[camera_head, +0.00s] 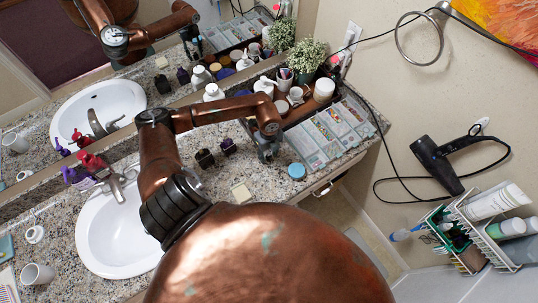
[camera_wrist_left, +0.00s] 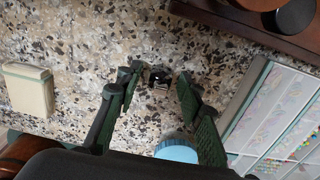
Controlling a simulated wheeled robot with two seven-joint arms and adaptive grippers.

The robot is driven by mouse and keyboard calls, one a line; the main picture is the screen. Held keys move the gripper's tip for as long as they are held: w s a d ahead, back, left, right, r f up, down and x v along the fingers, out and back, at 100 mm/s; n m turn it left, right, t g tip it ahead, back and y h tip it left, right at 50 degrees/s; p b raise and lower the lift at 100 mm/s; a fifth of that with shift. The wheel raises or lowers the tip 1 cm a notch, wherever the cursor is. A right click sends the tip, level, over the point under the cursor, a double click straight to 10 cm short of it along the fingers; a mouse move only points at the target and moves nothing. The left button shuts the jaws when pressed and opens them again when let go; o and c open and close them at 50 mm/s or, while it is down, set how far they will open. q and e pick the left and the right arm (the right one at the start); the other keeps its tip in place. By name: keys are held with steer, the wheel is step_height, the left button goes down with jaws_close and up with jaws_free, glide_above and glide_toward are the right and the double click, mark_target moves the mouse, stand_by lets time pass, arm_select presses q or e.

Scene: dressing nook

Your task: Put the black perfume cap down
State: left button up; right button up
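The black perfume cap (camera_wrist_left: 160,77) is a small dark piece with a shiny front, seen in the left wrist view against the speckled counter (camera_wrist_left: 75,35). It lies between the fingertips of my left gripper (camera_wrist_left: 157,82), with a gap at the right finger; the left side is close. The fingers are spread apart. In the head view my left gripper (camera_head: 268,152) points down close to the counter, just left of the clear organizer, and the cap cannot be made out there. My right gripper is not in view.
A clear organizer (camera_head: 310,148) stands right of the gripper, with a blue round lid (camera_head: 296,171) in front. Two dark bottles (camera_head: 205,158) and a cream box (camera_head: 241,193) stand to the left. A brown tray (camera_wrist_left: 240,22) lies behind. The sink (camera_head: 110,240) is farther left.

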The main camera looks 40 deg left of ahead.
mark_target(269, 153)
arm_select(q)
steer(key=shift+o, duration=0.2)
step_height(269, 153, up, 12)
steer(key=shift+r+p, duration=0.2)
steer(key=shift+p, duration=0.15)
steer(key=shift+d, duration=0.1)
stand_by(0.7)
